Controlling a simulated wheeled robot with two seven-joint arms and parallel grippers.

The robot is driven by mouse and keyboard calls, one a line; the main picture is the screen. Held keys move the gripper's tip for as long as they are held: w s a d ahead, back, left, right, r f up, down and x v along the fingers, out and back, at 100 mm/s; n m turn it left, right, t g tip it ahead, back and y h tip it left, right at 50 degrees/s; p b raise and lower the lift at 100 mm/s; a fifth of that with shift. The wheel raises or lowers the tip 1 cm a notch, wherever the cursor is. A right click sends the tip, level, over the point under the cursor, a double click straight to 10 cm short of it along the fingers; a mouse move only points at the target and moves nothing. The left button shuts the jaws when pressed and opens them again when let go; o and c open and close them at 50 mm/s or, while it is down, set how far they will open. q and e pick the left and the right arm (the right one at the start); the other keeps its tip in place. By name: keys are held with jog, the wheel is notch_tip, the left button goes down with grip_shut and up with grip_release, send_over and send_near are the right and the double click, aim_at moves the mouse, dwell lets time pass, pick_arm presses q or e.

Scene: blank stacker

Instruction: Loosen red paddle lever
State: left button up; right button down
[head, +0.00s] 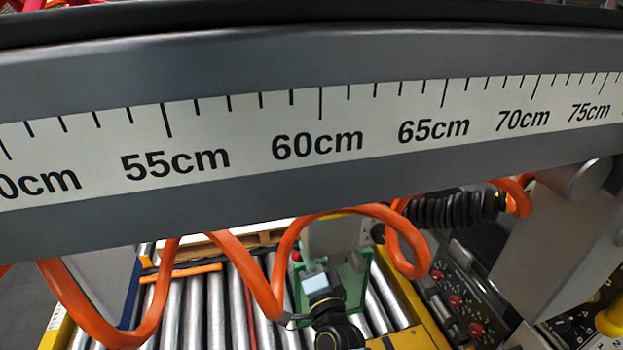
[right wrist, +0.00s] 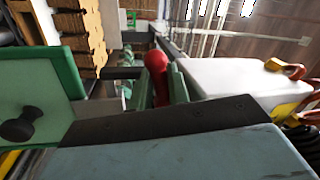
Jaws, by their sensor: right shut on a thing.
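The red paddle lever (right wrist: 155,66) shows in the right wrist view as a rounded red end standing up between the two fingers of my right gripper (right wrist: 162,84). The gripper is shut on it. The lower part of the lever is hidden by the fingers and the dark plate of the gripper. In the head view my right gripper (head: 316,283) is small, below the ruler bar, beside a green bracket (head: 355,275). A small red spot (head: 296,255) just beyond it looks like the lever's end. My left gripper is not in view.
A grey ruler bar (head: 250,205) crosses the head view and blocks much of it. An orange coiled hose (head: 240,270) hangs close to the right gripper. Steel rollers (head: 195,310) lie below. A panel with red knobs (head: 455,300) stands at the right. Green plate (right wrist: 40,95) at left of wrist view.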

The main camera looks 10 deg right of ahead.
jog(key=shift+a+r, duration=0.45)
jog(key=shift+r, duration=0.05)
jog(key=c, duration=1.4)
grip_release()
jog(key=v, duration=1.4)
jog(key=shift+s+p, duration=0.2)
jog(key=shift+p, duration=0.1)
jog(key=shift+d+f, duration=0.1)
jog(key=shift+d, duration=0.15)
